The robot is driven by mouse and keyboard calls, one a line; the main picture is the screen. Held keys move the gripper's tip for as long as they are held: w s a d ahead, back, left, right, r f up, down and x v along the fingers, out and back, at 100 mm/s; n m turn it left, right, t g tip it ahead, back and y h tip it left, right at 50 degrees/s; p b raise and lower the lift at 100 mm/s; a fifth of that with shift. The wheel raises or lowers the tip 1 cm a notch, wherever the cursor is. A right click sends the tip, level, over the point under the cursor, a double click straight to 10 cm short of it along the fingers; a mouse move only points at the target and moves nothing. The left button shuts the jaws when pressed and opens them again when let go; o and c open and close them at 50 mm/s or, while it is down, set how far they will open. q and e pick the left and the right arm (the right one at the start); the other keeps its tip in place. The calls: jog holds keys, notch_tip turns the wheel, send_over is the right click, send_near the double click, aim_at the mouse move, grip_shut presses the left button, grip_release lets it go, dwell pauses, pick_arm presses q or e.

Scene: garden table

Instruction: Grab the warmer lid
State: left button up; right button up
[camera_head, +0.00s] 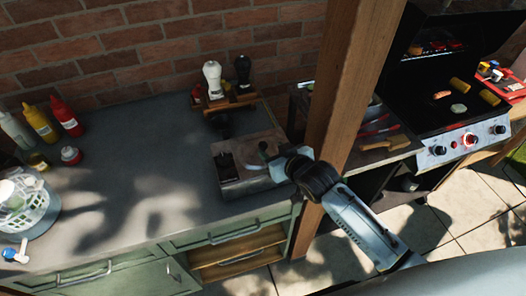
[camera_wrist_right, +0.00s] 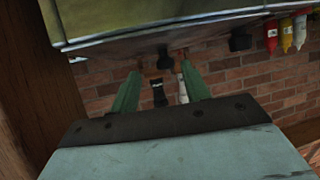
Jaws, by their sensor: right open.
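In the right wrist view, which looks upside down, the green fingers of my right gripper (camera_wrist_right: 159,70) are apart with nothing clearly held. A metal box, seemingly the warmer (camera_wrist_right: 150,25), fills the top there. My left gripper is out of view.
White and black mills (camera_head: 212,80) stand in a wooden rack behind the warmer. Sauce bottles (camera_head: 66,117) and a white basket (camera_head: 28,212) are at left. The counter (camera_head: 130,180) between is clear. A grill (camera_head: 450,145) stands far right.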

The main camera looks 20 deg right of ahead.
aim_at(263, 144)
jog(key=w, duration=0.1)
jog(key=w+a, duration=0.1)
jog(key=w+f, duration=0.1)
jog(key=w, duration=0.1)
jog(key=shift+a, duration=0.35)
jog(key=shift+w+f, duration=0.2)
jog(key=shift+w, duration=0.1)
jog(key=shift+a, duration=0.1)
jog(key=shift+c, duration=0.4)
grip_shut()
